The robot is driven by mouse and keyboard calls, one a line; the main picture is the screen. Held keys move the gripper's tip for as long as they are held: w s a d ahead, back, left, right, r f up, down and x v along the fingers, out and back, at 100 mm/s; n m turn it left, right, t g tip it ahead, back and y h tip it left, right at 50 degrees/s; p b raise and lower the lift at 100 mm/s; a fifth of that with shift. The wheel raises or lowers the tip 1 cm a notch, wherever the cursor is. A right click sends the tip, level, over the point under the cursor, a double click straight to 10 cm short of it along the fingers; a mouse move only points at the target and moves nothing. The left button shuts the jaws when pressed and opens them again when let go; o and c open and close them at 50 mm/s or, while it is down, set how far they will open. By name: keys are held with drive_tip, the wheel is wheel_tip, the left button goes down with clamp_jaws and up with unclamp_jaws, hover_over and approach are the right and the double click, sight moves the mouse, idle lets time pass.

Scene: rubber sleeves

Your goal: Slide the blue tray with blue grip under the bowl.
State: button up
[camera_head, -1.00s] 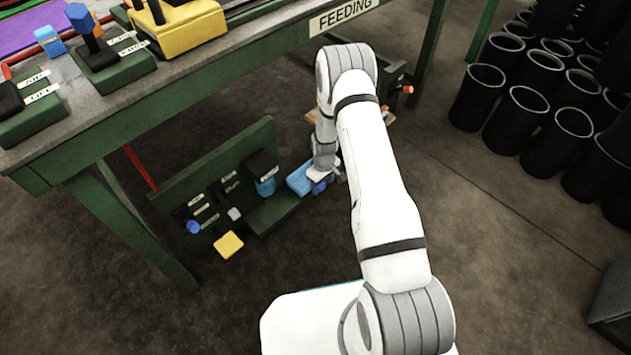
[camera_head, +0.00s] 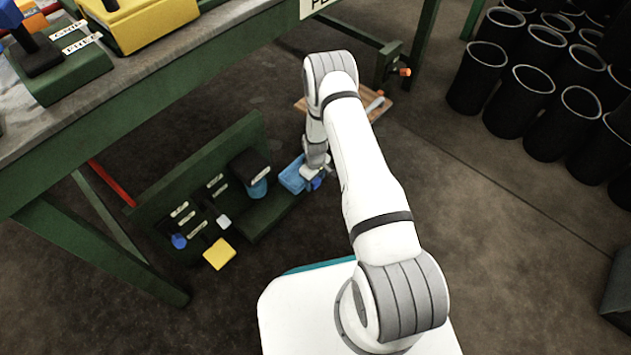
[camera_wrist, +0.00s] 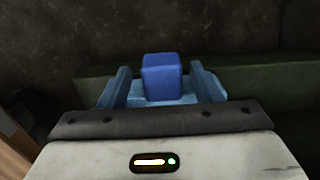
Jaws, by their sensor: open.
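The light blue tray (camera_head: 292,175) lies low beside the green floor-level stand. Its darker blue grip (camera_head: 317,183) is at the tray's right end, beside my gripper (camera_head: 314,174). In the wrist view the blue grip (camera_wrist: 162,78) stands upright in front of my gripper body, with the light blue tray (camera_wrist: 210,88) around and behind it. My gripper is open; its fingertips are not clear in either view, and I cannot tell whether they touch the grip. A teal rounded vessel (camera_head: 258,188), perhaps the bowl, sits below a dark box on the stand, left of the tray.
The green stand (camera_head: 200,170) has a yellow pad (camera_head: 219,254) and a blue knob (camera_head: 178,241). The green workbench (camera_head: 150,95) overhangs at upper left. A wooden board (camera_head: 379,108) lies behind my arm.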

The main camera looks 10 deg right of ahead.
drive_tip(key=shift+a+f, duration=0.1)
drive_tip(key=shift+f, duration=0.05)
clamp_jaws()
idle(0.6)
